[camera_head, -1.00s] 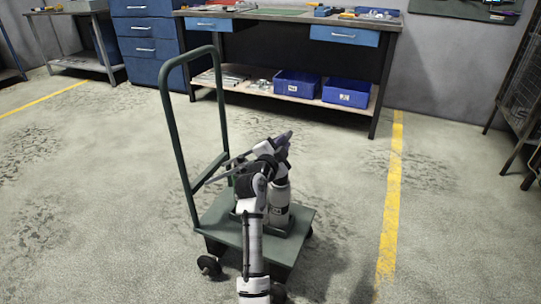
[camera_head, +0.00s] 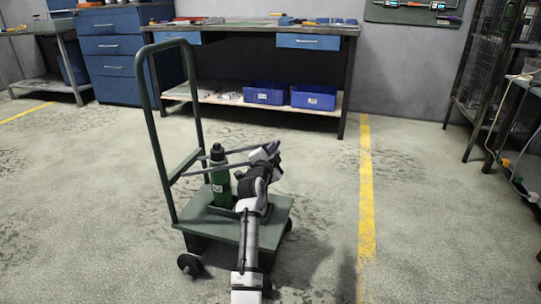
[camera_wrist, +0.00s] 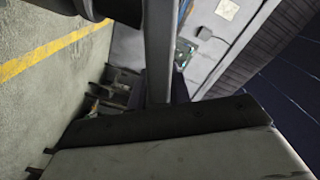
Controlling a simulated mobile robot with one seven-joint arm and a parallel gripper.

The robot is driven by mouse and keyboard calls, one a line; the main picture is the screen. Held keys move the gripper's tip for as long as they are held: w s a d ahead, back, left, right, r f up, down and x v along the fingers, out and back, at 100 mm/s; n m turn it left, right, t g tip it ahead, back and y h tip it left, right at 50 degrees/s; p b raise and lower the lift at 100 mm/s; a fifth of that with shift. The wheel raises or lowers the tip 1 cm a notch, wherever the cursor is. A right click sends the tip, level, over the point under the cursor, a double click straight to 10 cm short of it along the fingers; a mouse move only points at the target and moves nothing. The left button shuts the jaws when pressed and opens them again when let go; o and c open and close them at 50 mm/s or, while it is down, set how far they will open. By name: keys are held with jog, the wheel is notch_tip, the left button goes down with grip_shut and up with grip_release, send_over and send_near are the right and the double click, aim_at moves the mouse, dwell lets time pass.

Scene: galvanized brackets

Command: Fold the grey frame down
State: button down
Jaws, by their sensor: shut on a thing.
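The grey frame (camera_head: 231,166) is a pair of slim bars beside the upright handle of a green trolley (camera_head: 231,225). It reaches right from the handle, roughly level, across a green bottle (camera_head: 219,189) standing on the trolley's deck. My gripper (camera_head: 270,151) is at the frame's right end, shut on it; my wrist hides the exact contact. In the wrist view, a grey bar (camera_wrist: 158,50) runs down to the dark edge of my gripper. My arm hides part of the deck.
The trolley's tall handle (camera_head: 159,130) stands left of the frame. A workbench (camera_head: 344,31) with blue bins (camera_head: 265,93) is behind, and blue drawers (camera_head: 112,46) are at the back left. Open floor with a yellow line (camera_head: 366,200) lies to the right.

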jog(key=shift+a+f, duration=0.2)
jog(key=shift+f, duration=0.05)
jog(key=c, duration=1.4)
grip_release()
jog(key=shift+o, duration=0.3)
jog(key=shift+d, duration=0.1)
